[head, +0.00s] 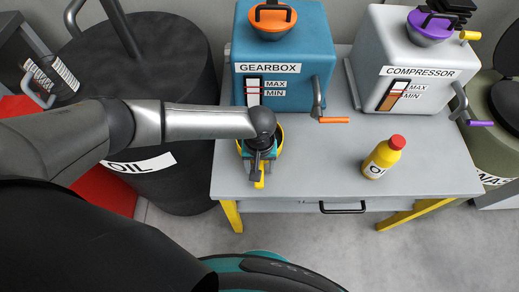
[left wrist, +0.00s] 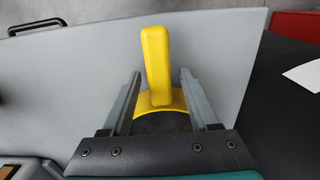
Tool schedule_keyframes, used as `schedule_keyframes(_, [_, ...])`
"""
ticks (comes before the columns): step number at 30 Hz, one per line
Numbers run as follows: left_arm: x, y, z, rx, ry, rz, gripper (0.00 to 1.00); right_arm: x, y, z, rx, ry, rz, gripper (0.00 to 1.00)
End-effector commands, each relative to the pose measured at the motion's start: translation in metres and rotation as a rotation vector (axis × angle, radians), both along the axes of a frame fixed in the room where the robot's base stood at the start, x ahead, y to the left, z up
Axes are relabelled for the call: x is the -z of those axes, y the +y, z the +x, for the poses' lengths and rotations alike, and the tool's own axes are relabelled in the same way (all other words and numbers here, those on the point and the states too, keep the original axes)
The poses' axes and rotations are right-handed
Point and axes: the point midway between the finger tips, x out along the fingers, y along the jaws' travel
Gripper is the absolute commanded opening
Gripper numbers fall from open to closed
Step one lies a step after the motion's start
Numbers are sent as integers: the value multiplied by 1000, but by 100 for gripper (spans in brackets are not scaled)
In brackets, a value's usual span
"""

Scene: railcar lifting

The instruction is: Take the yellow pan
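The yellow pan (head: 259,183) lies on the grey table's left part, in front of the gearbox. Its handle (left wrist: 157,55) points toward the table's front edge. My left gripper (head: 262,158) is over the pan and hides most of it in the head view. In the left wrist view my left gripper (left wrist: 160,76) is open, with one finger on each side of the handle's base and a gap on both sides. Part of the yellow rim shows between the fingers; the rest of the pan is hidden. I do not make out my right gripper.
The blue gearbox (head: 300,55) stands right behind the pan, with an orange-handled tap (head: 334,120). The compressor (head: 383,60) stands at the back right. A yellow oil bottle (head: 379,163) stands on the table (head: 310,180). A dark oil drum (head: 180,75) is left of the table.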

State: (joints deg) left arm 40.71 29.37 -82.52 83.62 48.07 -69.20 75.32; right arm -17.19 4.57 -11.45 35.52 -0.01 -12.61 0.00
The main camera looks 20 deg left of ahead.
Motion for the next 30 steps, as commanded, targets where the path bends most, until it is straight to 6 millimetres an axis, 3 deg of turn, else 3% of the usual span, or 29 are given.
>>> schedule_keyframes(2, [0,0,0,0,0,0,51,0,0,0,0,0,0,50])
schedule_keyframes(15, [0,0,0,0,0,0,1,0,0,0,0,0,0,50])
schedule_keyframes(30, [0,0,0,0,0,0,0,0,0,0,0,0,0,50])
